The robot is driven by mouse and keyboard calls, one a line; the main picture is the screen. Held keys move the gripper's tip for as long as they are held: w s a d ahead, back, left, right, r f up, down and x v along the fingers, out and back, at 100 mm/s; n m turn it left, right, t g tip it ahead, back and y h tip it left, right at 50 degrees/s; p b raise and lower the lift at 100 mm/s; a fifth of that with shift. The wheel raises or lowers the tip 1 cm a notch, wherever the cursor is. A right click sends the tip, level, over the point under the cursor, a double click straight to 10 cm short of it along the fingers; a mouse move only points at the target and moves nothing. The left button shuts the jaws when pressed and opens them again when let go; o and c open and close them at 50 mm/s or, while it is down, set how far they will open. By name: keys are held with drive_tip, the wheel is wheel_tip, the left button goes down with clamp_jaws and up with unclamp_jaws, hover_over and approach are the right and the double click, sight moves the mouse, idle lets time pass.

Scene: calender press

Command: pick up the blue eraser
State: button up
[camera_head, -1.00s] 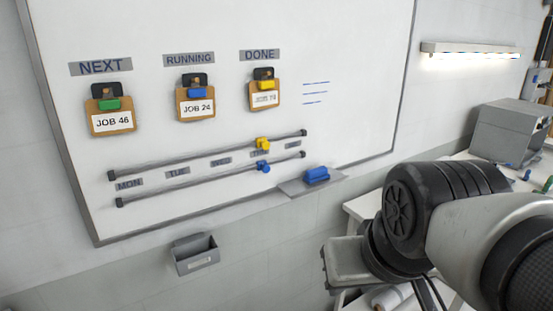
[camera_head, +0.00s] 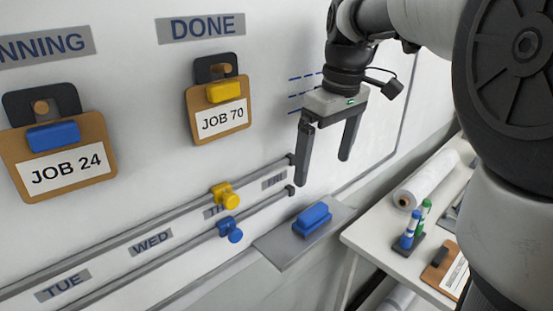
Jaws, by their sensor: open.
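The blue eraser (camera_head: 312,219) lies on a small grey ledge (camera_head: 283,254) at the lower edge of the whiteboard. My gripper (camera_head: 323,171) hangs above the eraser, fingers pointing down and spread apart. It is open and empty. In the picture the fingertips are a little above the eraser, one to its upper left and one to its upper right. I cannot tell the exact gap in depth.
Two rails with a yellow slider (camera_head: 226,195) and a blue slider (camera_head: 230,230) run left of the ledge. Clipboards, JOB 24 (camera_head: 65,170) and JOB 70 (camera_head: 222,119), hang above. At right, a white table (camera_head: 375,236) holds a paper roll (camera_head: 428,178) and markers (camera_head: 411,229).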

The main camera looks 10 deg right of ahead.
sight(313, 210)
drive_tip(key=f, duration=0.5)
drive_tip(key=w+f, duration=0.1)
drive_tip(key=f, duration=0.4)
drive_tip(key=a+f, duration=0.1)
drive_tip(key=f, duration=0.4)
drive_tip(key=shift+w+f, duration=0.1)
drive_tip(key=shift+w, duration=0.1)
drive_tip(key=c, duration=1.2)
drive_tip(key=shift+o, duration=0.2)
wheel_tip(313, 210, up, 28)
drive_tip(key=p, duration=0.2)
